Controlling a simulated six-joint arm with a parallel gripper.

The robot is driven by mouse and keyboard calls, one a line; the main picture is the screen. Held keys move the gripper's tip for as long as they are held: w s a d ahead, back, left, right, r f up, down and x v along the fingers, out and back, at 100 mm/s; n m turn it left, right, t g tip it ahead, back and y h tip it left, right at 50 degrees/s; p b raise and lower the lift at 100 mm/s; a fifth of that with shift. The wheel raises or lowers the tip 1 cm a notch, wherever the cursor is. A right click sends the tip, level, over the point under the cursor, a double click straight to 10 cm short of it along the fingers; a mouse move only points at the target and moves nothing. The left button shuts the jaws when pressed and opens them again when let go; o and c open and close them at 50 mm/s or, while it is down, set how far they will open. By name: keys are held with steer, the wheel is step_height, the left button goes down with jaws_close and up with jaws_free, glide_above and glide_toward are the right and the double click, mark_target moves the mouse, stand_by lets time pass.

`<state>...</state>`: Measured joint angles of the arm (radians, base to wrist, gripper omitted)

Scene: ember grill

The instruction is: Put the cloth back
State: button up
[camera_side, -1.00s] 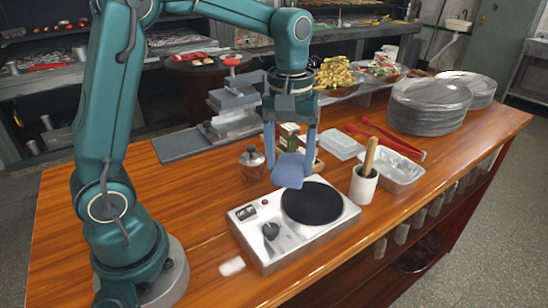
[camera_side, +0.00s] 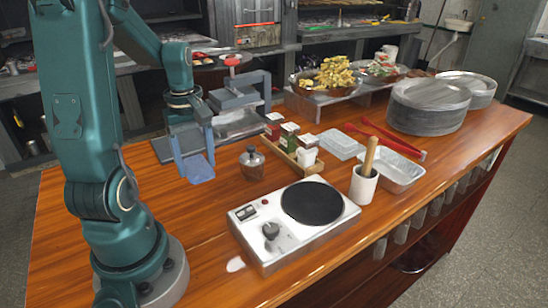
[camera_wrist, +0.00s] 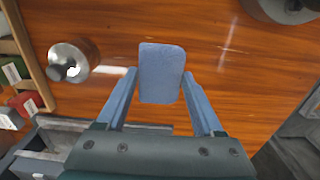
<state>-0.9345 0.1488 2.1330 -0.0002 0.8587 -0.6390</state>
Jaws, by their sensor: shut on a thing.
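The blue cloth (camera_side: 198,168) hangs between the fingers of my gripper (camera_side: 194,160), left of the metal-lidded jar in the side view. In the wrist view the cloth (camera_wrist: 161,73) is a flat rounded rectangle between the two fingertips of my gripper (camera_wrist: 161,78), over the brown wood. My gripper is shut on it. The cloth appears close above the wooden table (camera_side: 190,225); I cannot tell whether it touches the wood.
The hot plate (camera_side: 290,220) stands at the front centre. The metal-lidded jar (camera_side: 252,162) is right of the cloth, and also shows in the wrist view (camera_wrist: 74,61). A grey press (camera_side: 238,92) stands behind my gripper. The wood around the cloth is clear.

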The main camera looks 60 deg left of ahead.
mark_target(203, 196)
steer(key=shift+f, duration=3.25)
steer(key=shift+f, duration=0.1)
steer(key=o, duration=1.3)
